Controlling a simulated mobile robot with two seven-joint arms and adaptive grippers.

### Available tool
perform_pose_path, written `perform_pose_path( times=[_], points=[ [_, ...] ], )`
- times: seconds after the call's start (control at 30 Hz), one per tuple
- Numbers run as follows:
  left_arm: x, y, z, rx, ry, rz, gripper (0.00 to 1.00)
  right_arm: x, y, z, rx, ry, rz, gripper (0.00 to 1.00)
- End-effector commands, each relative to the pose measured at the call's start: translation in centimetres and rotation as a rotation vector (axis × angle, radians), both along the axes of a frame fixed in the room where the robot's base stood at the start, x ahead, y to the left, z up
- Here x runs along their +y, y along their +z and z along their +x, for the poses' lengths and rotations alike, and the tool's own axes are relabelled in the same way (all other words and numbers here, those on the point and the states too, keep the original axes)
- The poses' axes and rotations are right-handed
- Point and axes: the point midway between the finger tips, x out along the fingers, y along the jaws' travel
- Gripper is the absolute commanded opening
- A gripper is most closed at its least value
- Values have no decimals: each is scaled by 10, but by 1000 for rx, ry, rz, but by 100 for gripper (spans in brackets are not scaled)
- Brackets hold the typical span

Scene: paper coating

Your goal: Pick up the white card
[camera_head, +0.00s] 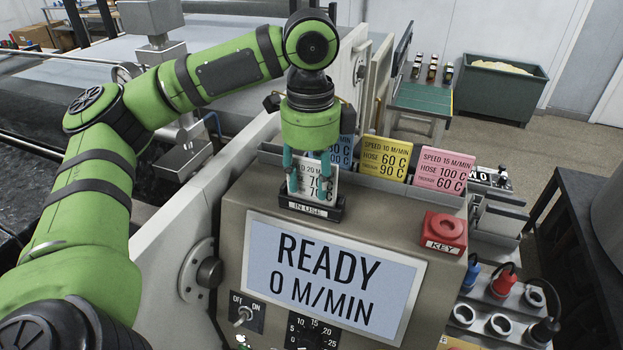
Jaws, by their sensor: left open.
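The white card (318,188) stands upright in the black "IN USE" holder (311,209) on top of the control console. My left gripper (312,188) points down from above, with its teal fingers around the card's upper part. The fingers are open, one near the card's left edge and one across its printed face. They hide part of the card's text. Whether either finger touches the card I cannot tell. My right gripper is not in view.
A blue card (343,153), a yellow card (386,158) and a pink card (443,171) stand in a rack behind. A red key box (444,232) sits right of the holder. The console screen (330,275) reads "READY 0 M/MIN". A dark table (590,215) stands at the right.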

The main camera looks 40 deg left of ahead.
Motion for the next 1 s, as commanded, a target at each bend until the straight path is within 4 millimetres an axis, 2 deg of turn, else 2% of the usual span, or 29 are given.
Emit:
perform_pose_path(
  times=[0.17,0.2,0.3,0.77,1.0],
  points=[
    [0,-1,0,-1,0,0,42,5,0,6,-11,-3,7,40],
    [0,-1,0,-1,0,0,38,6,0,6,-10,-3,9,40],
    [0,-1,0,0,0,0,0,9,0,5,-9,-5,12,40],
    [0,0,0,0,0,0,0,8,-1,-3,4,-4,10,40],
    [-1,19,1,-4,-1,-2,0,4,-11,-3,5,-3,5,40]
  ],
)
